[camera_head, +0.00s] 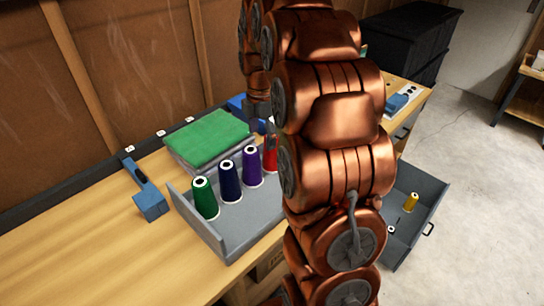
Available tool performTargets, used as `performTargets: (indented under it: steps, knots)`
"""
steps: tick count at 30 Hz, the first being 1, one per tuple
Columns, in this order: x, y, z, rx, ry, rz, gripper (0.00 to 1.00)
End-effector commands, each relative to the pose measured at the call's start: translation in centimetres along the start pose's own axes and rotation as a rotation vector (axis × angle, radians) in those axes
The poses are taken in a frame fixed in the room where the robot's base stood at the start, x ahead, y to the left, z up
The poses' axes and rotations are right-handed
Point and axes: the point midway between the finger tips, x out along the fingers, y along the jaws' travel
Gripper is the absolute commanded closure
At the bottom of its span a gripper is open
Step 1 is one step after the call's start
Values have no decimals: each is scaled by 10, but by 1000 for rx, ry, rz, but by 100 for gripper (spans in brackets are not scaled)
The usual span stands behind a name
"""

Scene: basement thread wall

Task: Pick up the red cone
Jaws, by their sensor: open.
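The red cone (270,158) stands at the right end of a row of thread cones in a grey tray (214,238) on the workbench. My arm hides its right side. My gripper (266,124) is behind my arm, above and near the top of the red cone. It is small and partly hidden, and it looks open with nothing held. I cannot tell whether its fingers are around the cone's tip or only close to it.
Purple (253,167), navy (230,183) and green (205,199) cones stand to the left of the red one. A green-topped stack (208,138) is behind the tray. A blue tool (149,200) lies left. An open drawer (424,190) holds a yellow spool (410,202).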

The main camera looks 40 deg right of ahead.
Motion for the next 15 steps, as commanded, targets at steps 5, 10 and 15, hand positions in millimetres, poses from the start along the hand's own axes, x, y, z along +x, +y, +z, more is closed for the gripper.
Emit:
performTargets:
  steps: [5, 10, 15]
  knots:
    - [18, 26, 37, -160, -6, 13, 16]
    - [23, 35, 52, -235, -12, 20, 16]
    - [34, 36, 54, -250, -12, 16, 16]
